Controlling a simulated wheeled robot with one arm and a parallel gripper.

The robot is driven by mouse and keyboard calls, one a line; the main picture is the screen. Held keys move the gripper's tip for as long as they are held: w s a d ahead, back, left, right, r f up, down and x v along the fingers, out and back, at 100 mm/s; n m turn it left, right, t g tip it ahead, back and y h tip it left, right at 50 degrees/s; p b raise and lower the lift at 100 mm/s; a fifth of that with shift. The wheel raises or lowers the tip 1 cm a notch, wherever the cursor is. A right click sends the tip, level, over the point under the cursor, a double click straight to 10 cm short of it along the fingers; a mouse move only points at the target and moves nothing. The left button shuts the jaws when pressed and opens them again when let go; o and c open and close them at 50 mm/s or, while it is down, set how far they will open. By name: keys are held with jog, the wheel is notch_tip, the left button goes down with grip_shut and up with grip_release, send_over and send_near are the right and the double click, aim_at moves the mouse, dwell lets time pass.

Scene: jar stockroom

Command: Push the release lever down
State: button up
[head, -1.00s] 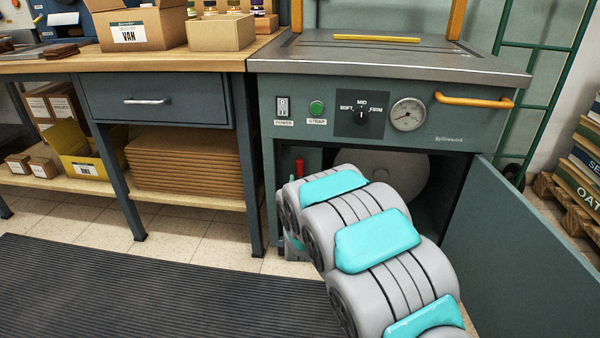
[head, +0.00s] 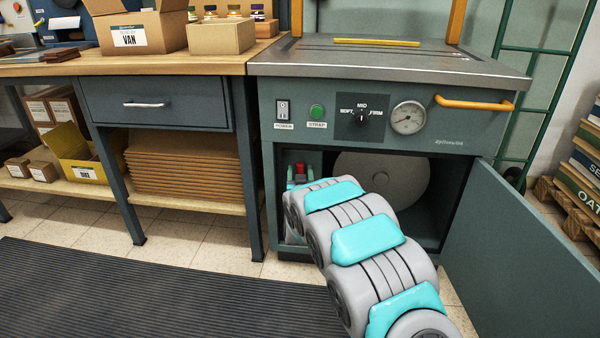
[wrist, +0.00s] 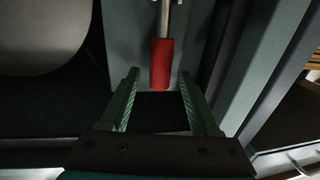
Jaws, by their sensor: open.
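The release lever has a red grip (head: 300,169) and shows inside the open cabinet, at the left of its opening, in the head view. In the wrist view the red grip (wrist: 161,64) hangs from a metal rod at the top centre. My gripper (wrist: 160,76) is open, with one green finger on each side of the grip's lower end. I see gaps between the grip and both fingers. In the head view the fingertips of my gripper (head: 302,173) show beside the red grip, and my arm hides the lever's surroundings below.
The strapping machine (head: 455,125) has its cabinet door (head: 525,235) swung open to the right. A pale round reel (head: 385,175) sits inside, right of the lever; it also shows in the wrist view (wrist: 40,35). A workbench leg (head: 247,170) stands just left.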

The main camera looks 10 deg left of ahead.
grip_shut()
dwell(0.5)
dwell(0.9)
